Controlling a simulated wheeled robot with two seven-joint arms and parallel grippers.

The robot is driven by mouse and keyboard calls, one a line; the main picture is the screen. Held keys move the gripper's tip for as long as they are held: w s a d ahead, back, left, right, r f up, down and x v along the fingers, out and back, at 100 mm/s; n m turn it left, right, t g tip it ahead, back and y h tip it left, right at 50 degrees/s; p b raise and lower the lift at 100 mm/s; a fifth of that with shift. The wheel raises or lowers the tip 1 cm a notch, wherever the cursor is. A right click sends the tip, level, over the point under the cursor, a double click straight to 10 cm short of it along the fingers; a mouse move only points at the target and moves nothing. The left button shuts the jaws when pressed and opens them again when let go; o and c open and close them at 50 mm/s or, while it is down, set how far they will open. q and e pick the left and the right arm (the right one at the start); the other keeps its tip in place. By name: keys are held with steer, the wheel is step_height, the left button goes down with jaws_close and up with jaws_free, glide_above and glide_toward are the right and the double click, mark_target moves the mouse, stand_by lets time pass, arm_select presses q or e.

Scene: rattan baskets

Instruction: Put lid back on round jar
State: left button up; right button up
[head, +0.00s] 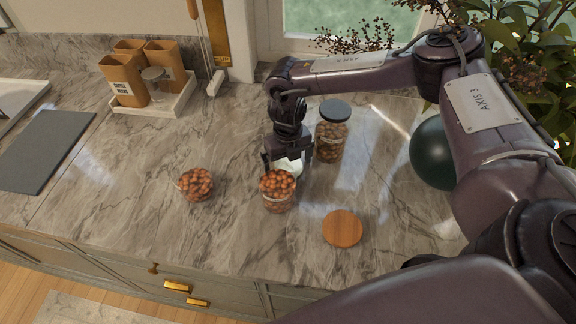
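A round wooden lid (342,229) lies flat on the marble counter at the front right. An open round glass jar (278,191) full of orange-brown nuts stands to its left. A second open jar (195,184) of similar nuts stands further left. My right gripper (287,165) points down just behind the middle jar, apart from the wooden lid. A pale, partly hidden object shows at its fingers; whether they grip it is unclear. My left gripper is not in view.
A taller nut jar with a dark lid (331,131) stands close right of my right gripper. A dark green sphere (432,153) and plants are at the right. A tray with wooden canisters (163,101) is at the back left. The counter's left middle is clear.

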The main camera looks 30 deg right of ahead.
steer(key=shift+c, duration=0.4)
steer(key=c, duration=1)
steer(key=shift+r, duration=0.1)
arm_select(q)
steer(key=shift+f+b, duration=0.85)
arm_select(e)
step_height(320, 180, up, 20)
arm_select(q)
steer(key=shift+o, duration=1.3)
